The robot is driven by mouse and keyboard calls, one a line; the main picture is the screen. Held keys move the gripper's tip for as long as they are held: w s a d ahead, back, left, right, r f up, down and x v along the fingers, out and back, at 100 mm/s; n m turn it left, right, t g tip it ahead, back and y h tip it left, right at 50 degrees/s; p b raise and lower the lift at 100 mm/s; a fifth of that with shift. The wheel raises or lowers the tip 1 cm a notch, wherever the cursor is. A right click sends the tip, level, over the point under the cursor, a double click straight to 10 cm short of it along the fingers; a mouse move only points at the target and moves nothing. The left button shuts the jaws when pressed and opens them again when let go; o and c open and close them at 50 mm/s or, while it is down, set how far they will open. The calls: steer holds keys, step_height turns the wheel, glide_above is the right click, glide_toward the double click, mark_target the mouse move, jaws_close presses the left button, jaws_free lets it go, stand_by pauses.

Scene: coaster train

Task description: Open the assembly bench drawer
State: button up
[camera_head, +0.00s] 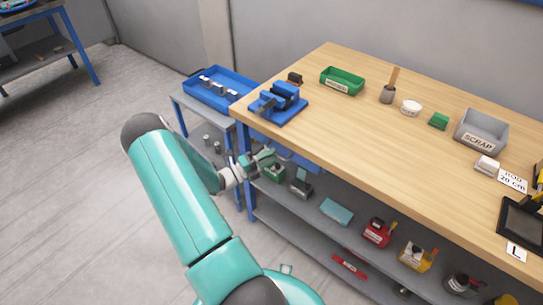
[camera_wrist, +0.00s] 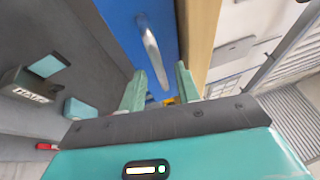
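The assembly bench (camera_head: 400,140) has a pale wooden top, and its blue drawer (camera_head: 300,160) shows just under the front edge, partly hidden by my gripper. In the wrist view the blue drawer front (camera_wrist: 118,22) fills the upper middle, with a curved silver handle (camera_wrist: 151,50). The drawer looks shut. My gripper (camera_head: 266,156) is at the bench's left front, below the top. In the wrist view its two pale green fingers (camera_wrist: 159,74) are apart, with the handle's lower end showing between them. I cannot tell whether they touch the handle.
The bench's lower shelf (camera_head: 285,228) holds several tools and boxes. A blue vise (camera_head: 280,103), green bin (camera_head: 342,81) and grey scrap bin (camera_head: 482,130) stand on top. A side table with a blue tray (camera_head: 222,86) adjoins at left. The floor (camera_head: 75,180) at left is clear.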

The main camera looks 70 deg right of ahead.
steer(key=shift+s+d+r, duration=0.1)
steer(key=shift+s+d, duration=0.25)
steer(key=shift+s, duration=0.05)
steer(key=shift+c, duration=0.2)
jaws_close()
steer(key=w+a, duration=0.4)
steer(key=a, duration=0.5)
steer(key=w+a, duration=0.4)
steer(key=a, duration=0.6)
steer(key=shift+w, duration=0.15)
